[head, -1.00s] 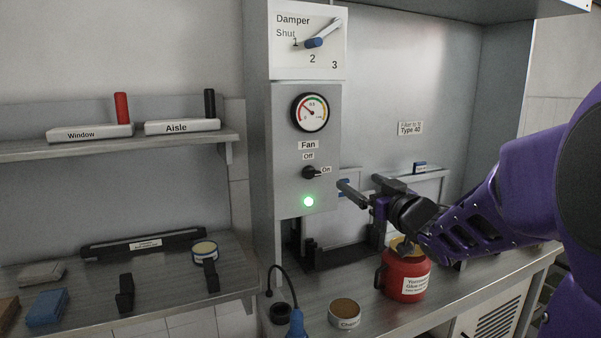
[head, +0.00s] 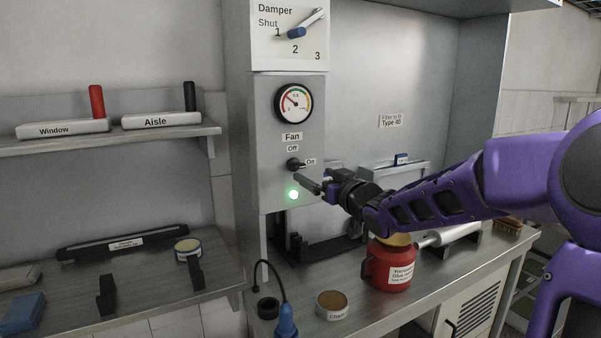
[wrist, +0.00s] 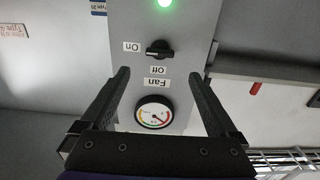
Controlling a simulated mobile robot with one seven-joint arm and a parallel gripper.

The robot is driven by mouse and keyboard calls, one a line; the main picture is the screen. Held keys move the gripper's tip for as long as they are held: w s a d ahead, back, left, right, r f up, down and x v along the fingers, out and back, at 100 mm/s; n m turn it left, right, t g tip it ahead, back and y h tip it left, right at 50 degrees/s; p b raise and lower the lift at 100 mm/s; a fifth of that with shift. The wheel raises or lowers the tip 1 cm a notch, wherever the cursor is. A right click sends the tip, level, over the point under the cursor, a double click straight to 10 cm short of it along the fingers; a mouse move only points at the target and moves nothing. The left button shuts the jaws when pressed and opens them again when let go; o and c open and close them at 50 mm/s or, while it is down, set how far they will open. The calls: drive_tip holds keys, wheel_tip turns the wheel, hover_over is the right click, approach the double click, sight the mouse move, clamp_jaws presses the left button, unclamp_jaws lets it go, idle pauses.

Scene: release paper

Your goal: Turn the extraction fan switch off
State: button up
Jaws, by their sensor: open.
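The fan switch (head: 295,164) is a small black rotary knob on the grey control panel (head: 268,185), below the "Fan" and "Off" labels. Its handle lies sideways, toward the "On" label at its right. A green lamp (head: 293,195) glows below it. In the wrist view the knob (wrist: 159,50) appears upside down, beyond and between the fingertips. My gripper (head: 312,184) is at the lower right of the knob in the head view. In the wrist view its fingers (wrist: 165,75) are wide apart with nothing between them, and they appear apart from the knob.
A pressure gauge (head: 293,103) and the damper lever (head: 305,25) sit above the switch. A red pot (head: 388,268) stands on the bench below my arm. A shelf at left holds the Window (head: 62,129) and Aisle (head: 160,120) levers. The space before the knob looks clear.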

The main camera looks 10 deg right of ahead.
sight(298, 166)
drive_tip(key=x, duration=0.8)
drive_tip(key=shift+w+b, duration=0.15)
drive_tip(key=shift+b, duration=0.15)
drive_tip(key=c, duration=1.4)
